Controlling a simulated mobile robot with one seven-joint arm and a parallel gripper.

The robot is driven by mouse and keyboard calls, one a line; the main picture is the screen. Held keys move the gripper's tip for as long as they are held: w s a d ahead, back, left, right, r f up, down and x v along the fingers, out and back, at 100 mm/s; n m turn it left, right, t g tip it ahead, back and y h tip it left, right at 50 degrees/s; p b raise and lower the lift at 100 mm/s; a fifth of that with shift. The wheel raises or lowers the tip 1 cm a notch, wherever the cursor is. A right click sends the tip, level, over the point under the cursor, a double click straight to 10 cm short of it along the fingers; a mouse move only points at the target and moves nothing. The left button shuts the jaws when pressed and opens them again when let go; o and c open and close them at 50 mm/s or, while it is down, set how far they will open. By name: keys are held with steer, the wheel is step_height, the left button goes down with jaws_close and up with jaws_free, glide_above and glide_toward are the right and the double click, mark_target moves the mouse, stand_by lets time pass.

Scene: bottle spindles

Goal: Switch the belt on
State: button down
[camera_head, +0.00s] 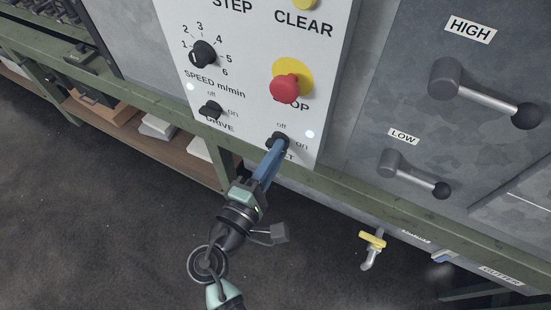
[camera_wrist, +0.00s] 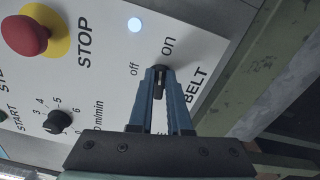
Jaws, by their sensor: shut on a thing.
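The belt switch is a small black rotary knob (camera_head: 275,140) low on the white control panel (camera_head: 235,72), with "off" above it and "on" to its right. The BELT label is partly hidden by my gripper. My gripper (camera_head: 274,148) has its blue fingers shut on this knob. In the wrist view, the fingertips lie on both sides of the belt knob (camera_wrist: 160,72), whose grip lies in line with the fingers. I cannot tell for sure which label its pointer faces. A pale light (camera_wrist: 134,25) shows near the knob.
The DRIVE knob (camera_head: 209,109) is to the left, with the SPEED dial (camera_head: 203,55) above it. A red STOP button (camera_head: 285,88) is above the belt knob. LOW (camera_head: 413,173) and HIGH (camera_head: 487,98) levers stand out to the right. A green rail (camera_head: 345,187) runs below the panel.

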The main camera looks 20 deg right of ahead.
steer(key=shift+f+m+b, duration=0.25)
steer(key=shift+m+b, duration=0.7)
steer(key=shift+m, duration=0.25)
steer(key=c, duration=0.9)
jaws_free()
steer(key=shift+r, duration=0.1)
steer(key=shift+o, duration=0.2)
steer(key=shift+s+a, duration=0.1)
steer(key=v, duration=1.2)
steer(key=shift+s+a+p, duration=0.25)
steer(key=shift+a+p, duration=0.05)
steer(key=shift+p, duration=0.05)
